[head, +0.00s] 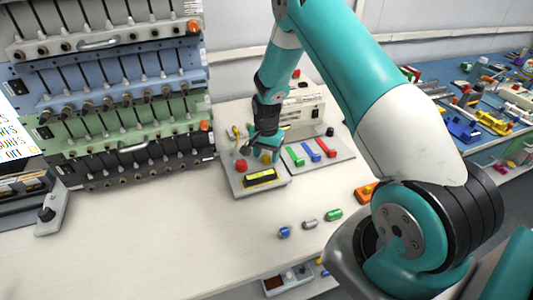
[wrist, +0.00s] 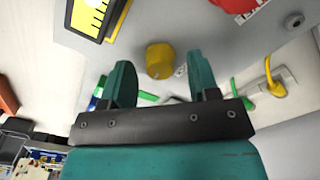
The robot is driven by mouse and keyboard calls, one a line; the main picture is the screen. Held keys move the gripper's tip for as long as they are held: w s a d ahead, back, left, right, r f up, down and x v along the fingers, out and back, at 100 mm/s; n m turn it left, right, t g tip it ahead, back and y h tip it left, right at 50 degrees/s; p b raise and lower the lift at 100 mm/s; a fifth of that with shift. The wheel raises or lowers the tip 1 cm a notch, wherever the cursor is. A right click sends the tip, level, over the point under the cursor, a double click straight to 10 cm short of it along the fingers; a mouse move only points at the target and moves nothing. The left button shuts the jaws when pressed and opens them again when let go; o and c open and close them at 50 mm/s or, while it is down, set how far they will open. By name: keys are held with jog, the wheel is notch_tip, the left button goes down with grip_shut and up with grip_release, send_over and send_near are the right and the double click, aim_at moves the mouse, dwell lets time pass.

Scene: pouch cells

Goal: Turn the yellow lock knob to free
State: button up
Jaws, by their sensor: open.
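The yellow lock knob (wrist: 160,61) stands on a light grey control box, a short cylinder seen from above in the wrist view. In the head view the knob (head: 266,158) shows small, just under my gripper (head: 262,148). In the wrist view my gripper (wrist: 165,85) is open, with one teal finger on each side of the gap. The knob shows between and just beyond the fingertips, with a gap to each finger. I cannot tell how high the fingers are above it. The box (head: 235,185) also carries a yellow-framed display (head: 260,177) and a red button (head: 241,165).
Beside the box is a grey panel (head: 340,155) with green, blue and red handles. A beige unit (head: 305,115) stands behind. Racks of cells (head: 120,110) rise at left.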

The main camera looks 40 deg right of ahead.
jog(key=shift+f, duration=0.25)
jog(key=c, duration=0.9)
